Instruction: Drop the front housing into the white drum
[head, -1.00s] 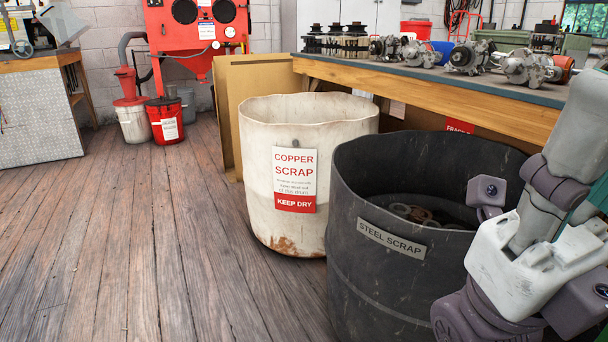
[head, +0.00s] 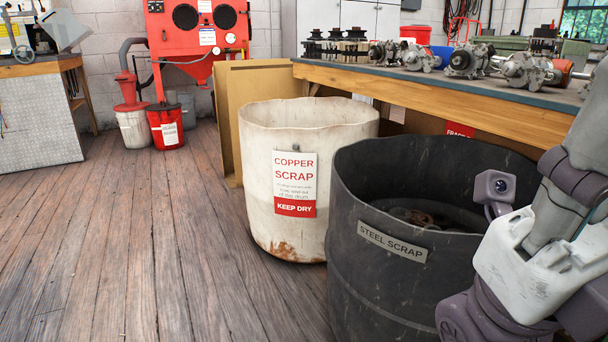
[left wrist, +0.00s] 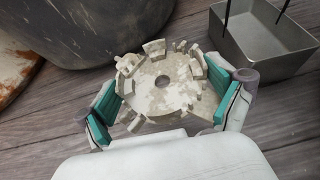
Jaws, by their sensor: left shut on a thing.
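The housing is outside the white drum. One of my arms shows at the right of the head view; no fingers show there.
A dark drum (head: 370,270) labelled "STEEL SCRAP", holding scrap parts, stands close at the white drum's right. A workbench (head: 440,92) with alternators runs behind. A metal bin (left wrist: 262,40) is at upper right in the left wrist view. The wooden floor at left is clear.

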